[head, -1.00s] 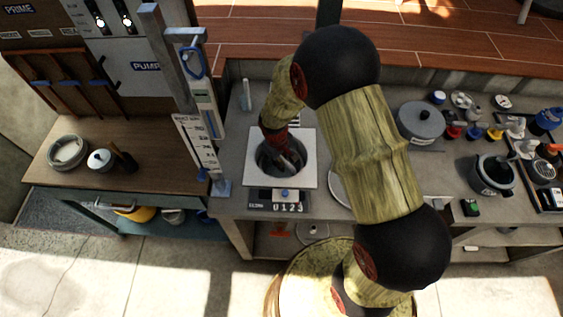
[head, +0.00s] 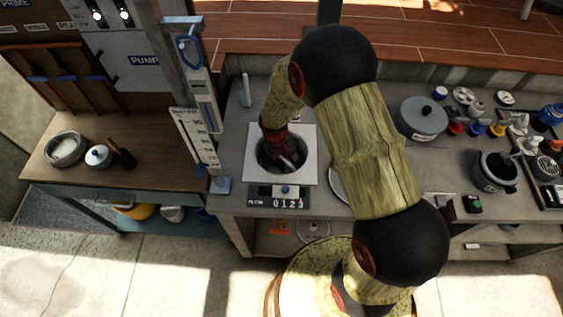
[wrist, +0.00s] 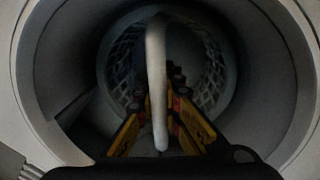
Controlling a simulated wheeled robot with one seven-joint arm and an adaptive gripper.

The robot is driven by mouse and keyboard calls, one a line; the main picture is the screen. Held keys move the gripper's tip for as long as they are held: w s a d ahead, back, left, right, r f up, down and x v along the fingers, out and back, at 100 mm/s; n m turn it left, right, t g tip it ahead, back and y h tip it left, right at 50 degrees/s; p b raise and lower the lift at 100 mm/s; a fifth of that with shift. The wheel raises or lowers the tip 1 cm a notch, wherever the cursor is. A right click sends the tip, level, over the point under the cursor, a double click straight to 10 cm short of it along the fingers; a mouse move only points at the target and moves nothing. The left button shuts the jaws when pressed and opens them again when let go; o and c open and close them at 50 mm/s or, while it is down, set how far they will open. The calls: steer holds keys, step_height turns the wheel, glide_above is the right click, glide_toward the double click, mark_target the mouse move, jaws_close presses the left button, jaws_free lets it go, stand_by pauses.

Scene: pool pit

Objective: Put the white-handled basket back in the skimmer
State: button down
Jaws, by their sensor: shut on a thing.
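The skimmer (head: 254,168) is a square pale plate with a round dark well, set in the grey counter. My gripper (head: 288,162) reaches down into the well. In the wrist view my gripper (wrist: 165,105) has its yellow and black fingers closed on the white handle (wrist: 156,70) of the basket. The basket (wrist: 122,68) shows as a dark lattice wall inside the round well, below the fingers. The wrist view is dim, and I cannot tell whether the basket touches the bottom of the well.
A numbered panel (head: 277,203) lies at the front of the skimmer. A post with a white scale (head: 196,140) stands close on its left. A grey lidded pot (head: 421,118) and another dark pot (head: 493,172) stand on the counter at the right.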

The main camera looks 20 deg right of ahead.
steer(key=shift+f, duration=0.3)
stand_by(0.5)
steer(key=c, duration=1.9)
jaws_free()
steer(key=shift+o, duration=1.1)
steer(key=shift+r, duration=0.15)
steer(key=shift+r+p, duration=1.7)
steer(key=shift+r, duration=0.7)
steer(key=shift+r+p, duration=2.9)
steer(key=shift+r, duration=1.15)
